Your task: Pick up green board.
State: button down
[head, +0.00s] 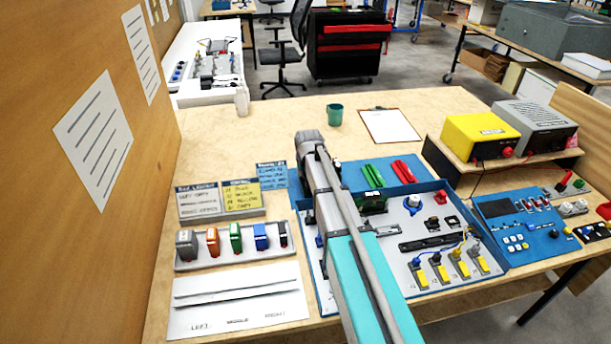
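Narrow green boards (373,175) lie on a blue mat (350,178) at the centre, left of similar red ones. A dark green part (372,204) sits by the back edge of the blue-rimmed analyser tray (437,188), close to my arm. I cannot tell whether it is also a board. My arm reaches up from the bottom across the tray and hides its left middle. My gripper does not show, so its state and what it may hold are hidden.
A rack (232,252) of coloured modules and a white sheet (238,300) lie left of my arm. A blue control panel (522,222), a yellow box (483,136) and a grey box (533,125) stand at right. The table behind the mat is mostly clear around a green cup (334,115) and clipboard (389,126).

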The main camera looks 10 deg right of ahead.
jog(key=shift+r, duration=0.15)
dwell(0.4)
notch_tip(320, 180, up, 2)
jog(key=shift+p, duration=1.15)
jog(key=p+v, duration=0.2)
jog(key=v, duration=0.1)
jog(key=s+p+v, duration=0.1)
jog(key=p+v, duration=0.2)
jog(key=s+p+v, duration=0.1)
jog(key=p+v, duration=0.1)
jog(key=v, duration=0.1)
jog(key=shift+f, duration=0.4)
jog(key=s+r+p, duration=0.3)
jog(key=s, duration=0.5)
jog(key=shift+s+p, duration=0.3)
jog(key=shift+p, duration=0.05)
jog(key=shift+r, duration=0.1)
jog(key=c, duration=1.3)
grip_release()
grip_shut()
